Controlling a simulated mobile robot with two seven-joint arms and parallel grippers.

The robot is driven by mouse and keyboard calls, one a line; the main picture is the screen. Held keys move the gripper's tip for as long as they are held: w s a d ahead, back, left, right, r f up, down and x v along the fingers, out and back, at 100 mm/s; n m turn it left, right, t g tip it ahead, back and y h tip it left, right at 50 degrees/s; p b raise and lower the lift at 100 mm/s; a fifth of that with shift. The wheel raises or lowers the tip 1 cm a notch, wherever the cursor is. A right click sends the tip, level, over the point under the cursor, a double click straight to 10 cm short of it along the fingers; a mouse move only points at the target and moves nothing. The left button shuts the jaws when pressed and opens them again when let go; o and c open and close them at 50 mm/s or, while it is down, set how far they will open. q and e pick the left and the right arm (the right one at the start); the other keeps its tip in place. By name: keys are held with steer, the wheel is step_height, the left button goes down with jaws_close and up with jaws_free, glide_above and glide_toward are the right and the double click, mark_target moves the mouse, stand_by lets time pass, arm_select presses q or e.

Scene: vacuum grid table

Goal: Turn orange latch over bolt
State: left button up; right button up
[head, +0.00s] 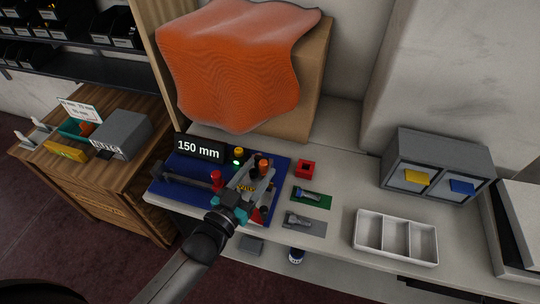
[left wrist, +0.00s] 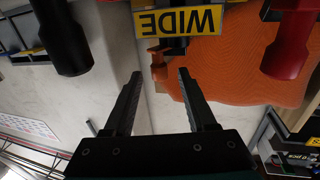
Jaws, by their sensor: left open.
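A blue fixture base (head: 160,187) sits on the bench with a "150 mm" sign at its back. A small orange part (head: 263,163), possibly the latch, tops a dark post on its right side. My left gripper (head: 247,182) is over this side of the fixture and hides much of it. In the left wrist view its fingers (left wrist: 160,75) are apart and empty. A yellow "WIDE" label (left wrist: 182,21) and a small orange edge (left wrist: 157,57) show beyond the fingers. I cannot make out the bolt. My right gripper is not in view.
A red knob (head: 215,176) stands on the fixture. A red square block (head: 306,169), green pad (head: 317,198) and grey pad (head: 305,225) lie to the right. A white divided tray (head: 396,215) and grey two-bay box (head: 438,152) are farther right. An orange cloth (head: 235,75) hangs behind.

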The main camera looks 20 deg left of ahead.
mark_target(266, 161)
arm_select(q)
steer(key=shift+b+x, duration=0.5)
steer(key=shift+x, duration=2.55)
steer(key=shift+c, duration=0.4)
jaws_close()
